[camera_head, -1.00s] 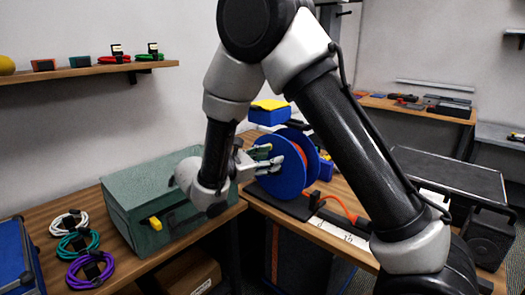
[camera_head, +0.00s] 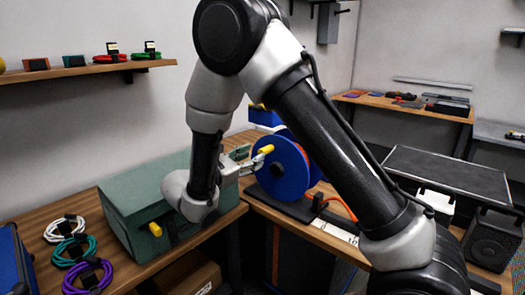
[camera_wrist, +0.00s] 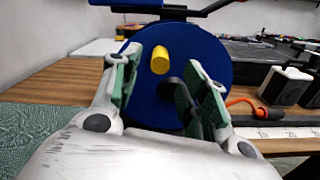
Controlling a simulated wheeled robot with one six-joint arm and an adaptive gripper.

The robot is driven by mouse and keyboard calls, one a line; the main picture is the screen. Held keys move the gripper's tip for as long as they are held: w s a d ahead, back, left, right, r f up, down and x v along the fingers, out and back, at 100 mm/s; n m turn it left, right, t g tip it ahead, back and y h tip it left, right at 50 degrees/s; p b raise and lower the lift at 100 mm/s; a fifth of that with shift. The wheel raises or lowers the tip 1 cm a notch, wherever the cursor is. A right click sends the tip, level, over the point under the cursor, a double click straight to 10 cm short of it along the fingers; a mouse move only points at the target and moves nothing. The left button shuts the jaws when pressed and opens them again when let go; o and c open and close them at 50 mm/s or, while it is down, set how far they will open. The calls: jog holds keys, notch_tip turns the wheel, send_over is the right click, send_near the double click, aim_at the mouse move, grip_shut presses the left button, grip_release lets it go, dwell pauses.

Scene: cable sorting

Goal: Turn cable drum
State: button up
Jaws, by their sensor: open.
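The cable drum (camera_head: 285,178) is a blue disc standing upright on a black base, with orange cable behind its face. Its yellow handle (camera_head: 265,149) sticks out from the face near the top left. My gripper (camera_head: 243,160) is open and empty, just left of the drum, with its fingers pointing at it. In the wrist view the drum face (camera_wrist: 215,45) fills the middle. The yellow handle (camera_wrist: 160,60) appears between my open green-padded fingers (camera_wrist: 163,62), seemingly beyond their tips. The drum's lower part is hidden by my gripper there.
A green case (camera_head: 125,200) stands below and left of my wrist. Several coiled cables (camera_head: 75,250) lie at the table's left. A blue box (camera_head: 262,116) stands behind the drum. Orange cable (camera_head: 343,206) runs right from the drum. A black speaker (camera_head: 490,238) is at right.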

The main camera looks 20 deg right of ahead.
aim_at(265, 151)
jog(key=x, duration=0.7)
grip_shut()
